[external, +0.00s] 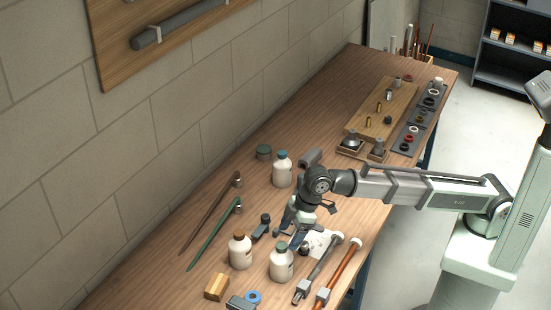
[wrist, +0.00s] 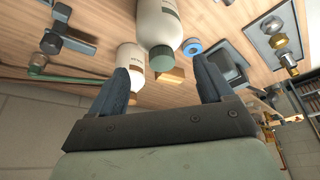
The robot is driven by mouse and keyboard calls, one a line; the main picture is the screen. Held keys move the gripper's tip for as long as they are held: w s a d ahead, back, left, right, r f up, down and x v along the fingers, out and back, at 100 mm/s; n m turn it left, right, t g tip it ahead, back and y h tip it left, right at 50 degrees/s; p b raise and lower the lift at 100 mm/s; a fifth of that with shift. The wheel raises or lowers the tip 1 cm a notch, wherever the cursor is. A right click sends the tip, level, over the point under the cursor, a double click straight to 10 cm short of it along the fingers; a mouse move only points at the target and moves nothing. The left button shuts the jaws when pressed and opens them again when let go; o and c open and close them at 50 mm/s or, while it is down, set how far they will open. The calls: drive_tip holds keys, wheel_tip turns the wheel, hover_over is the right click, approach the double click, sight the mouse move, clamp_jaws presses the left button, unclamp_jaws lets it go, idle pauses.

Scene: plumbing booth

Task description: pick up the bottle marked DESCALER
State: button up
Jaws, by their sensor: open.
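My gripper (external: 290,238) is open and empty, low over the bench. In the wrist view, the green-capped bottle (wrist: 158,22) shows large beyond my open fingers (wrist: 163,72). Another white bottle (wrist: 130,56) is partly hidden by the left finger.
A wooden block (external: 216,287) and blue tape roll (external: 253,297) lie at the front. Pipe tools (external: 338,272) lie to the right of the bottles. A fittings board (external: 385,108) occupies the far end.

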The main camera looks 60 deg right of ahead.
sight(282, 241)
drive_tip(key=shift+a+x, duration=0.15)
drive_tip(key=shift+x, duration=1.25)
drive_tip(key=shift+a+x, duration=0.2)
drive_tip(key=shift+x, duration=1.25)
drive_tip(key=shift+w+r, duration=0.1)
drive_tip(key=shift+r, duration=0.05)
drive_tip(key=shift+c, duration=0.5)
clamp_jaws()
